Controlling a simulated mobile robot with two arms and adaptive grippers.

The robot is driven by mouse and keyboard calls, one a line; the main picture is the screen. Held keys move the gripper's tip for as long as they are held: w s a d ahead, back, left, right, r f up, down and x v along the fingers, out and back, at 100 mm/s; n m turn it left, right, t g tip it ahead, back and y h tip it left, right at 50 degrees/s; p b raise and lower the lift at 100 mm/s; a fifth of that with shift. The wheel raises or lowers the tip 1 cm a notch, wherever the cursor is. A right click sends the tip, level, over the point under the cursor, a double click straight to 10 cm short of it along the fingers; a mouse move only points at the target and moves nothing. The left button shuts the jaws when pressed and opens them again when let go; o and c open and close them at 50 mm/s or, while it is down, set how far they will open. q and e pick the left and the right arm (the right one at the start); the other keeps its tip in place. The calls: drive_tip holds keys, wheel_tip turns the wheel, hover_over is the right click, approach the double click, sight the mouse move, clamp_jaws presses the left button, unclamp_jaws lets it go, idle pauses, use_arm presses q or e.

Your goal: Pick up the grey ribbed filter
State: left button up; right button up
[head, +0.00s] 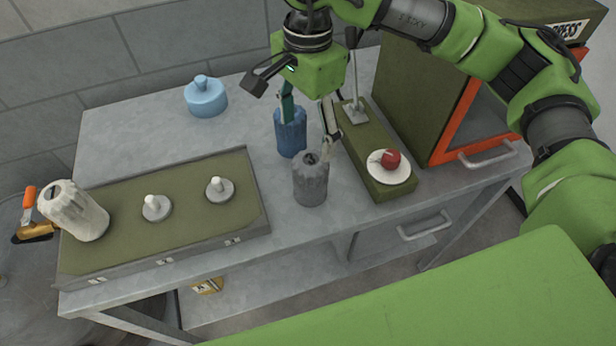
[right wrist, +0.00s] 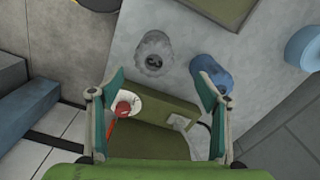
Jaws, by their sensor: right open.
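The grey ribbed filter (head: 311,184) stands upright near the front edge of the metal table, with a dark hole in its top. My right gripper (head: 308,115) is open and empty, pointing down above the table, behind and above the grey filter. In the right wrist view the grey filter (right wrist: 154,54) lies beyond the gap between the open fingertips (right wrist: 160,80), apart from them. A blue ribbed filter (head: 290,134) stands just behind the grey one, partly covered by a finger; it also shows near the right fingertip in the right wrist view (right wrist: 211,75).
A green-topped case (head: 200,230) at left bears two pegs (head: 157,207) and a white ribbed filter (head: 73,210). A light-blue lidded container (head: 206,97) stands behind. Right of the grey filter is a green block (head: 395,187) with a red ball (head: 391,159) on a white disc, beside an orange-framed cabinet (head: 459,120).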

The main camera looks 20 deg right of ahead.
sight(309, 157)
wheel_tip(309, 157, down, 8)
drive_tip(key=shift+s+d+f+p, duration=0.1)
drive_tip(key=shift+d+p, duration=0.05)
drive_tip(key=shift+p, duration=0.95)
drive_tip(key=shift+s+f+p, duration=0.1)
drive_tip(key=shift+f+p, duration=0.2)
drive_tip(key=f, duration=0.1)
drive_tip(key=f+p, duration=0.2)
drive_tip(key=shift+s+d+f, duration=0.1)
drive_tip(key=shift+s+f, duration=0.2)
drive_tip(key=shift+f, duration=0.5)
drive_tip(key=c, duration=1.4)
